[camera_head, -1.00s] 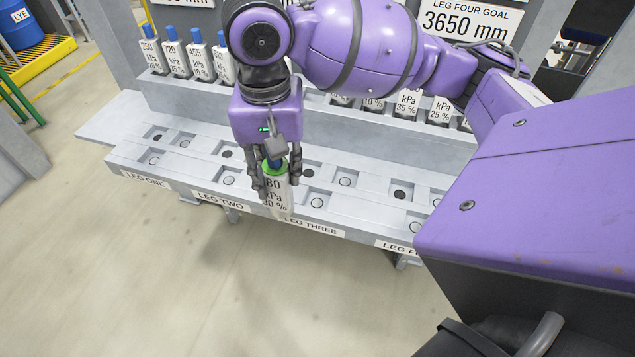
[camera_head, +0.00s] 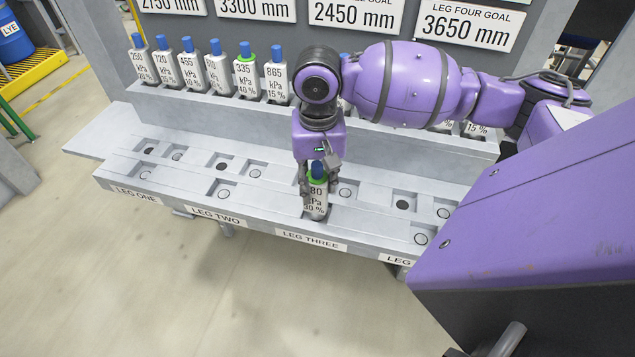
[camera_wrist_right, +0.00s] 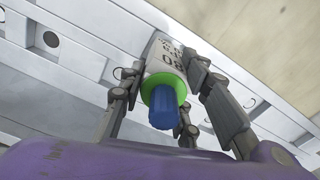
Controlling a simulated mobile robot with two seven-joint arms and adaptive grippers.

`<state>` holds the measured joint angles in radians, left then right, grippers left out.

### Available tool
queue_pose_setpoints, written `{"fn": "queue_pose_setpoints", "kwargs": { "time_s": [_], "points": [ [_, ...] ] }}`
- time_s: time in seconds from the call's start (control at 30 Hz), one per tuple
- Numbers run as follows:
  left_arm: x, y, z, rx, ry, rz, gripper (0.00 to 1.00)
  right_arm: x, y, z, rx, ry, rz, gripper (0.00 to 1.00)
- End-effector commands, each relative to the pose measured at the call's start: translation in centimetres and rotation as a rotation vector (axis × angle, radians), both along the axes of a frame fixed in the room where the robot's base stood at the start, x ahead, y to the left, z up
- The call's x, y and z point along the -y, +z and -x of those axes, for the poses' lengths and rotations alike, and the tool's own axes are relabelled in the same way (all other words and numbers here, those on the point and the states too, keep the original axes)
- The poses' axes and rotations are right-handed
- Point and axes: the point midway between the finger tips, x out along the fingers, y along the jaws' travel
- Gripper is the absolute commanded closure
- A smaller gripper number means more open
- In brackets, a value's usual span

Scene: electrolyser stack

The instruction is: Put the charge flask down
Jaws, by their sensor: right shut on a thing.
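The charge flask (camera_head: 316,201) is a white block-like bottle with a green collar and a blue cap; its label reads "80 kPa 30 %" in part. My right gripper (camera_head: 318,187) is shut on it from above, a finger on each side. The flask is upright over the front row of the grey bench, behind the LEG THREE label (camera_head: 311,240). I cannot tell whether its base touches the bench. In the right wrist view the flask (camera_wrist_right: 163,68) sits between the fingers, blue cap toward the camera. My left gripper is not in view.
The bench (camera_head: 85,145) has square recesses with round holes or discs in two rows. Several white flasks with blue caps, one (camera_head: 246,75) with a green collar, stand on the shelf behind. Goal signs (camera_head: 356,12) hang above. The floor in front is clear.

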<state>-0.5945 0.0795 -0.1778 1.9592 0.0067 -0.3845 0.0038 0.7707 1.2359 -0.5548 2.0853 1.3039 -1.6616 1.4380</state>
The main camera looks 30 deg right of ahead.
Motion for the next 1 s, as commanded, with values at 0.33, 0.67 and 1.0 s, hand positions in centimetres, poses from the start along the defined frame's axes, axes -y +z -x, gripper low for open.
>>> {"fn": "queue_pose_setpoints", "kwargs": {
  "time_s": [0.33, 0.67, 1.0],
  "points": [
    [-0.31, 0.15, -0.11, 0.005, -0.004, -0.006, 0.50, 0.00, -0.97, -0.09, 0.004, 0.000, 0.000, 1.00],
    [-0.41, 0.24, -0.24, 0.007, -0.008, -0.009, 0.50, 0.00, -1.32, -0.03, 0.002, -0.001, 0.000, 0.51],
    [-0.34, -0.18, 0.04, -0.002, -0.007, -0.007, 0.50, -0.02, -0.65, -0.08, 0.004, 0.000, 0.000, 0.51]
  ]
}}
